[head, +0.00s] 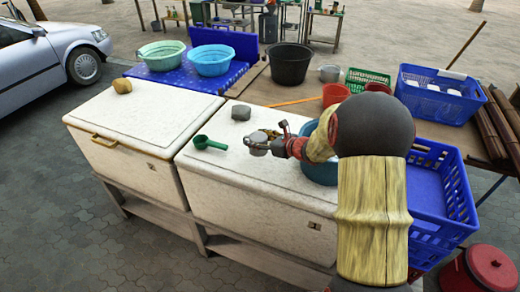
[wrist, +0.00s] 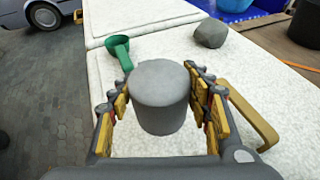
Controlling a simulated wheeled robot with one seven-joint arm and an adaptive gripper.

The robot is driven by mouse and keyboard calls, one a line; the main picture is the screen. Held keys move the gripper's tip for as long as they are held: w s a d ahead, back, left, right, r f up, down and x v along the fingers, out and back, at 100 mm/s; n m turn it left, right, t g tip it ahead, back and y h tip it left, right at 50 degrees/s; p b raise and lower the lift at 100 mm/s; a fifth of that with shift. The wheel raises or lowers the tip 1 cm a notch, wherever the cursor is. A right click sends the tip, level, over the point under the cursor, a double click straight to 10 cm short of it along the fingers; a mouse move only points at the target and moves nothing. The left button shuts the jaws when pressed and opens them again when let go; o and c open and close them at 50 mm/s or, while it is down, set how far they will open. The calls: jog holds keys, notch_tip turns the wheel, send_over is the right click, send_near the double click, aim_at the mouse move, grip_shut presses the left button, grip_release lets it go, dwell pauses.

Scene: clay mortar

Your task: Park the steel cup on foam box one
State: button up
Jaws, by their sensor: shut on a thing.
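The steel cup (wrist: 160,98) is a plain grey cylinder with a flat round face toward the wrist camera. My gripper (wrist: 163,86) is shut on it, one finger on each side. In the head view my gripper (head: 272,142) holds the cup (head: 256,150) over the right foam box (head: 260,190), close to its lid; I cannot tell if it touches. The left foam box (head: 130,115) stands beside it, with much of its lid bare. No label shows which is box one.
On the right box lie a green scoop (head: 208,143) and a grey stone (head: 241,112). A tan lump (head: 122,86) sits on the left box's far corner. A black tub (head: 290,64) stands behind; a blue crate (head: 440,190) is at right.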

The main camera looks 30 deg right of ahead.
jog(key=shift+f+b, duration=0.5)
jog(key=shift+f, duration=2.05)
jog(key=shift+f, duration=0.1)
jog(key=shift+f, duration=0.15)
jog(key=o, duration=1.2)
jog(key=shift+r, duration=0.2)
